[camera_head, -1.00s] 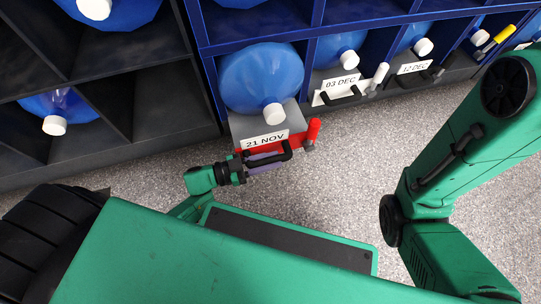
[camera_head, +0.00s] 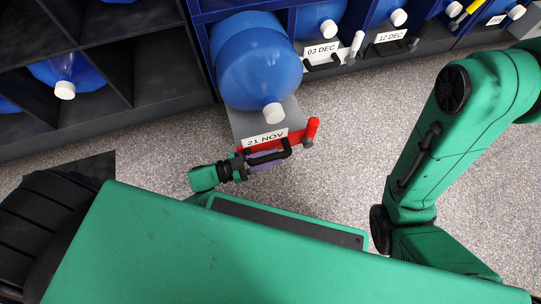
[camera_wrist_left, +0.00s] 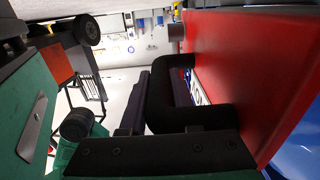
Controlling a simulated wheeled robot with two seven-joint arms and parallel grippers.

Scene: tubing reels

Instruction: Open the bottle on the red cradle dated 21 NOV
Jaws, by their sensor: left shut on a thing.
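The red cradle (camera_head: 298,137) carries a label (camera_head: 265,140) reading 21 NOV and sticks out from the blue rack. A big blue bottle (camera_head: 262,72) lies on it, its white cap (camera_head: 274,113) facing me and on. A red-gripped lever (camera_head: 313,128) stands at the cradle's right front corner. My left gripper (camera_head: 264,160) is shut on the black handle (camera_head: 286,149) at the cradle's front. In the left wrist view the handle (camera_wrist_left: 160,95) runs between the fingers beside the red front panel (camera_wrist_left: 235,60). My right arm shows at the right; its gripper is out of view.
Cradles labelled 03 DEC (camera_head: 322,49) and 12 DEC (camera_head: 390,36) sit in the blue rack to the right, with bottles. A dark rack (camera_head: 100,80) with more blue bottles stands at the left. The speckled floor (camera_head: 345,130) right of the red cradle is clear.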

